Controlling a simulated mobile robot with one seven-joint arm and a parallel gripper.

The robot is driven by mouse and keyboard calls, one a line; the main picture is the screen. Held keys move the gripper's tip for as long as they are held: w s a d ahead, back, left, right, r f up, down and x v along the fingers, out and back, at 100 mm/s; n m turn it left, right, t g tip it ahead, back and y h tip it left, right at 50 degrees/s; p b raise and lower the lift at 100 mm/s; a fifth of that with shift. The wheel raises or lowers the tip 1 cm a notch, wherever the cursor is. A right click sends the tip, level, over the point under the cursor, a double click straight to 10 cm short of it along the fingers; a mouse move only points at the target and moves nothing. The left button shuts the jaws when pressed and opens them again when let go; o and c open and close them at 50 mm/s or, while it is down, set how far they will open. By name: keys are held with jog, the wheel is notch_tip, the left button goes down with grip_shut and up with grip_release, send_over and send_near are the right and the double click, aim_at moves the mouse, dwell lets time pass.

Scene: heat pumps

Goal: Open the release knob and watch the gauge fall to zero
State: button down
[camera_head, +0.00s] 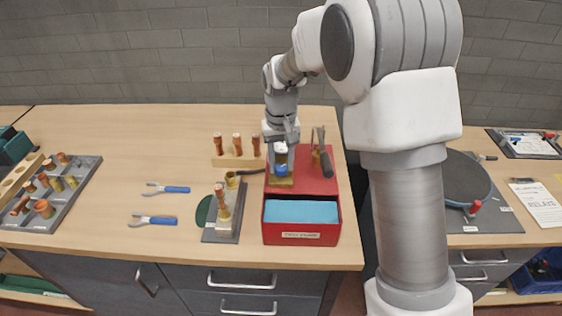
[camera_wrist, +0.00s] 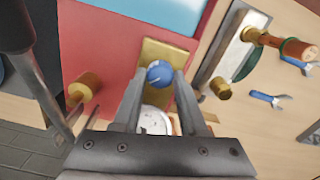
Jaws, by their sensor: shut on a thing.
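The blue release knob (camera_wrist: 159,72) sits on a brass block (camera_wrist: 180,54) on the red pump box (camera_wrist: 105,45). My gripper (camera_wrist: 160,80) is shut on the knob, with a finger at each side of it. A white line shows on the knob's face. The round white gauge (camera_wrist: 155,122) shows between my fingers and is partly hidden by my gripper; its needle is too small to read. In the head view the knob (camera_head: 282,170) is below my gripper (camera_head: 282,164), on the red box (camera_head: 302,228).
A dark-handled lever (camera_head: 326,160) stands right of the knob. A blue-filled tray (camera_head: 301,211) forms the box's front. Left are a grey stand (camera_head: 222,228), wrenches (camera_head: 160,220), a wooden rack (camera_head: 238,161) and a grey fitting tray (camera_head: 75,190).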

aim_at(281, 167)
jog(key=n, duration=0.4)
jog(key=shift+n+p, duration=0.4)
jog(key=shift+n, duration=1.3)
jog(key=shift+c, duration=2.2)
grip_release()
jog(key=shift+r, duration=0.1)
notch_tip(281, 167, up, 17)
jog(key=shift+r+p, duration=0.15)
jog(key=shift+p, duration=0.25)
